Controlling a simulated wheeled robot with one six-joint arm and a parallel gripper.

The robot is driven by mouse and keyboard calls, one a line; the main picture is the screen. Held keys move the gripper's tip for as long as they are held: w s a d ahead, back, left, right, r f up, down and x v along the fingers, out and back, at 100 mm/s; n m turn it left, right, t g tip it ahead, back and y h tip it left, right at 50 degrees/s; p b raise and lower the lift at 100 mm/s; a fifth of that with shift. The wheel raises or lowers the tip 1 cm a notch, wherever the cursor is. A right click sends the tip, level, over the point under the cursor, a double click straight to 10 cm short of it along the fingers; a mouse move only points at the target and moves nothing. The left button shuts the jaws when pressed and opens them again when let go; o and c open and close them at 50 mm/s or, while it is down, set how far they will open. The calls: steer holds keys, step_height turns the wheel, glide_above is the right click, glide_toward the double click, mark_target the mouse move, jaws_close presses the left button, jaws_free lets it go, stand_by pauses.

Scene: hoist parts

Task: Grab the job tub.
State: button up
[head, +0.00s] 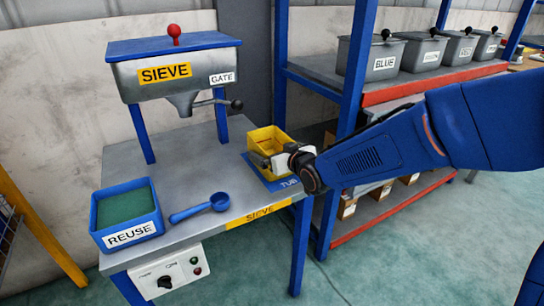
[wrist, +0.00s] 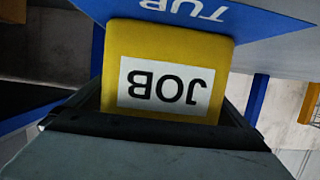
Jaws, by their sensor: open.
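The job tub (head: 267,137) is a yellow open-topped box on the blue TUB pad (head: 253,171) at the right end of the sieve table. In the wrist view the job tub (wrist: 170,50) shows its white JOB label upside down, close up and centred. My gripper (head: 274,158) is at the tub's near right side. In the wrist view my gripper (wrist: 168,95) is open, with one finger on each side of the tub's lower part in the picture. I cannot tell whether the fingers touch its walls.
The sieve (head: 175,70) stands on the table (head: 190,150) at the left. A blue REUSE tray (head: 127,215) and a blue scoop (head: 200,207) lie at the front. A blue shelf post (head: 350,110) and shelf with grey bins (head: 370,57) stand right of the tub.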

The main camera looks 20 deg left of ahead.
steer(key=shift+w+a+f, duration=0.1)
steer(key=c, duration=1.2)
